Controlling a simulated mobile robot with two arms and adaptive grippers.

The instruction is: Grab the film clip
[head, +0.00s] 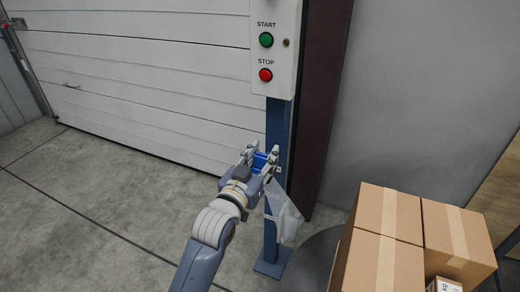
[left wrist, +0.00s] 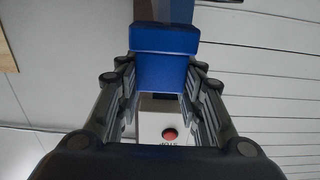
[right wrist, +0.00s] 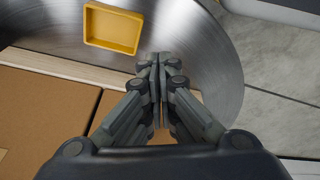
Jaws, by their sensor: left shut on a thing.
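The blue film clip (head: 259,162) is at the post below the button box. My left gripper (head: 262,153) is shut on it, with a finger on each side. In the left wrist view the clip (left wrist: 162,72) fills the space between the fingers. A sheet of clear film (head: 284,214) hangs beside the gripper, by the post. The join between clip and film is hard to see. My right gripper (right wrist: 159,62) is shut with its fingertips together and nothing visible between them; it is not in the head view.
The blue post (head: 271,235) carries a control box (head: 276,58) with start and stop buttons. Cardboard boxes (head: 383,265) stand at the lower right, by a round metal plate (right wrist: 215,80). A yellow tray (right wrist: 112,28) lies on that plate. Floor at left is clear.

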